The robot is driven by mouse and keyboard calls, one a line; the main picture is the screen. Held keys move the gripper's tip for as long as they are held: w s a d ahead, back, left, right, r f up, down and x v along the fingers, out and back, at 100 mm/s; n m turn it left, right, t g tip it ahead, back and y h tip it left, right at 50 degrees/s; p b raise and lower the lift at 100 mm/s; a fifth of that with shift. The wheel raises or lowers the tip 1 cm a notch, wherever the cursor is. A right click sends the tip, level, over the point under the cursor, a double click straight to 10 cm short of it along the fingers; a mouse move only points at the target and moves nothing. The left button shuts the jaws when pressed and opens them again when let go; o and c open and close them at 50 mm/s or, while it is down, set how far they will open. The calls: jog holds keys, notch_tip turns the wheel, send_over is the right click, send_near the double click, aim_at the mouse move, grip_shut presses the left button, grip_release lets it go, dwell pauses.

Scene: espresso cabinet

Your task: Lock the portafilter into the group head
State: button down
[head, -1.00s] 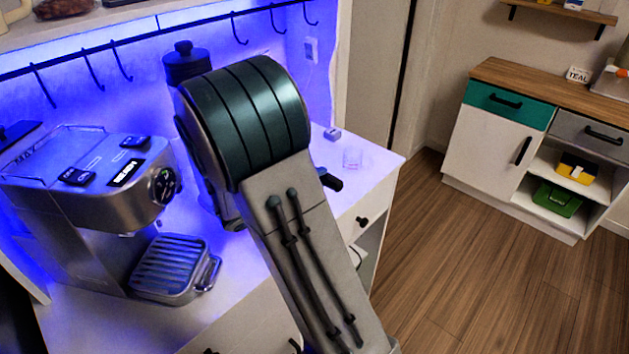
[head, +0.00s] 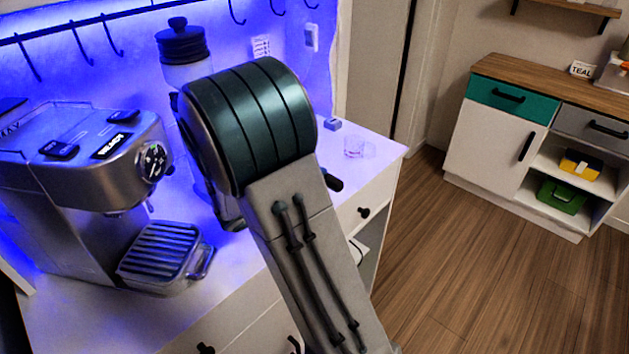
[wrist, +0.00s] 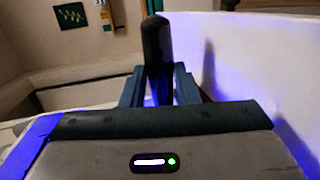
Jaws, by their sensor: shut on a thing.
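The espresso machine (head: 85,150) stands at the left of the counter in the head view. Its group head is under the front overhang, with a small spout-like part (head: 150,205) below, above the ribbed drip tray (head: 160,242). My gripper (wrist: 158,88) shows in the wrist view, shut on an upright black handle (wrist: 157,45), which looks like the portafilter's. In the head view my arm hides the gripper; a short black handle end (head: 332,182) sticks out right of the arm, well right of the machine. The portafilter's basket is hidden.
A dark-lidded jar (head: 181,45) stands behind my arm. A small glass (head: 358,147) and a small box (head: 332,124) are at the counter's right end. A black rail with hooks (head: 105,25) runs along the wall. A sideboard (head: 500,150) stands across open floor.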

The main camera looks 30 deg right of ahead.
jog(key=shift+r, duration=0.1)
jog(key=c, duration=1)
grip_release()
jog(key=shift+c, duration=0.2)
